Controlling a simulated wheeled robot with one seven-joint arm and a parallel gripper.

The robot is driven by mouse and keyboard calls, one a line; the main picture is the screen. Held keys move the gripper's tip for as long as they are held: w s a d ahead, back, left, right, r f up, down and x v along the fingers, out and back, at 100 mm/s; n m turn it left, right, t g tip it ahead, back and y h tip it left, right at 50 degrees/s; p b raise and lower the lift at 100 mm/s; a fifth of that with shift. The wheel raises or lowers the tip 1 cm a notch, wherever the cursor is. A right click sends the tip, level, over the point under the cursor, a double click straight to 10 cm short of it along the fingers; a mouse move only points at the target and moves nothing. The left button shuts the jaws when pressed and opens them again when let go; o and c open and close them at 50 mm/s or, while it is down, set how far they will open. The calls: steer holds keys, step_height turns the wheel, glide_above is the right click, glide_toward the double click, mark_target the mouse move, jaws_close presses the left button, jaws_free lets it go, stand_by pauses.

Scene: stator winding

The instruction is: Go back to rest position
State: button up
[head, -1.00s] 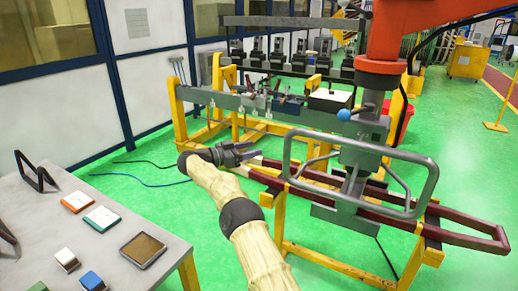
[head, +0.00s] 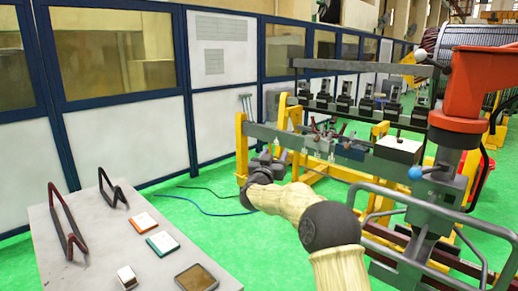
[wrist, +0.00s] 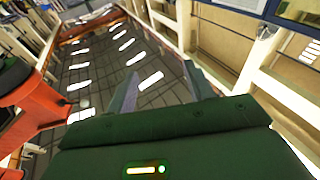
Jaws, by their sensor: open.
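My gripper (wrist: 163,82) shows in the wrist view with its two fingers spread apart and nothing between them. In the head view my gripper (head: 266,160) is at the end of my cream-sleeved arm, small and partly hidden by the wrist. It points away, in front of the yellow-framed winding stand (head: 242,160). I cannot tell the exact gap between it and the stand.
A grey table (head: 95,235) at the lower left holds black stands, small boxes and a brown-topped tray. A grey-railed machine with an orange arm (head: 478,90) stands at the right. Green floor (head: 215,232) lies open between the table and my arm.

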steer(key=s+f+n+g+y+p, duration=0.1)
steer(key=s+f+n+g+y, duration=0.25)
steer(key=s, duration=0.45)
steer(key=s+f+n+g+y+p, duration=0.25)
steer(key=s+f+y, duration=0.2)
steer(key=s, duration=0.25)
steer(key=s+d+f+m+g, duration=0.1)
steer(key=s+d+f+g, duration=0.2)
steer(key=s, duration=0.7)
steer(key=s+d+f+g+p, duration=0.1)
steer(key=s+d+f+g, duration=0.2)
steer(key=s, duration=0.8)
steer(key=s+d+f+m+g+h, duration=0.1)
steer(key=s+d+f+g, duration=0.3)
steer(key=s, duration=0.7)
steer(key=shift+s+m+g+p, duration=0.25)
steer(key=shift+m+g+p, duration=0.05)
steer(key=shift+g+p, duration=0.1)
steer(key=shift+f, duration=0.1)
